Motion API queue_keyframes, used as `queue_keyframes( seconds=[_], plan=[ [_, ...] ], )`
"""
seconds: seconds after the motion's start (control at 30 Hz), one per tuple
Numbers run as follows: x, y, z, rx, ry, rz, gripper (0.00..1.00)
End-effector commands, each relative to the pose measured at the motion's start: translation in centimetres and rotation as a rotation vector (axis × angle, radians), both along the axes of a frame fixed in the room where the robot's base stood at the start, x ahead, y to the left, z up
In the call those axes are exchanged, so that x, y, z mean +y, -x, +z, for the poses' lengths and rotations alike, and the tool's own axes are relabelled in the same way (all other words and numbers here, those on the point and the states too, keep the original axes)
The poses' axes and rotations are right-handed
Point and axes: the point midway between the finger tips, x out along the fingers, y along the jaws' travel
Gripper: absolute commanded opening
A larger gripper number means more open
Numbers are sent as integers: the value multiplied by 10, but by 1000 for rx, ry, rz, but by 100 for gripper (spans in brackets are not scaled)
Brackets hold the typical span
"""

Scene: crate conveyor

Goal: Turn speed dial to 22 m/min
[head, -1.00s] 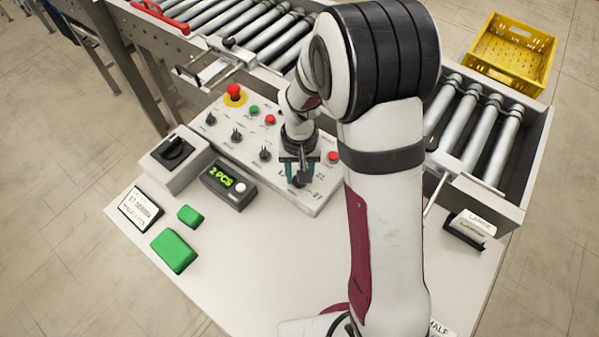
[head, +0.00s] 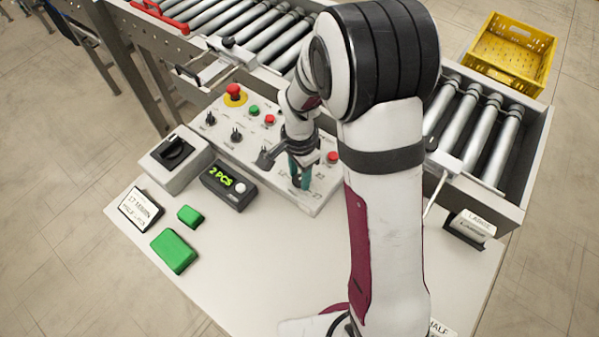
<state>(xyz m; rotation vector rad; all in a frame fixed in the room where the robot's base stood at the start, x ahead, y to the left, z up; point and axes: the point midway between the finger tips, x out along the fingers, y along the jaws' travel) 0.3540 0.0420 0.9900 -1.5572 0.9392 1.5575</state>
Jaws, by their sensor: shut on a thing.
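My gripper (head: 300,182) points down at the right end of the sloping grey control panel (head: 232,152). Its teal fingers are shut on the speed dial, close to the panel face. The fingers and wrist hide the dial, so its pointer cannot be seen. Small scale marks show faintly on the panel around the fingers, too blurred to read which one the dial points at.
Several small black knobs, green and red buttons and a red emergency stop (head: 233,92) share the panel. A grey box with a black rotary switch (head: 173,152), a "2 PCS" display (head: 228,186), green blocks (head: 174,251) and a card (head: 140,208) stand left. Rollers (head: 265,35) run behind.

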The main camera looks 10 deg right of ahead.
Motion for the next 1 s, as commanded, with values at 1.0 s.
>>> queue_keyframes(
  seconds=[1.0],
  plan=[
    [0, 0, 1, 1, 0, -423, 0]
  ],
)
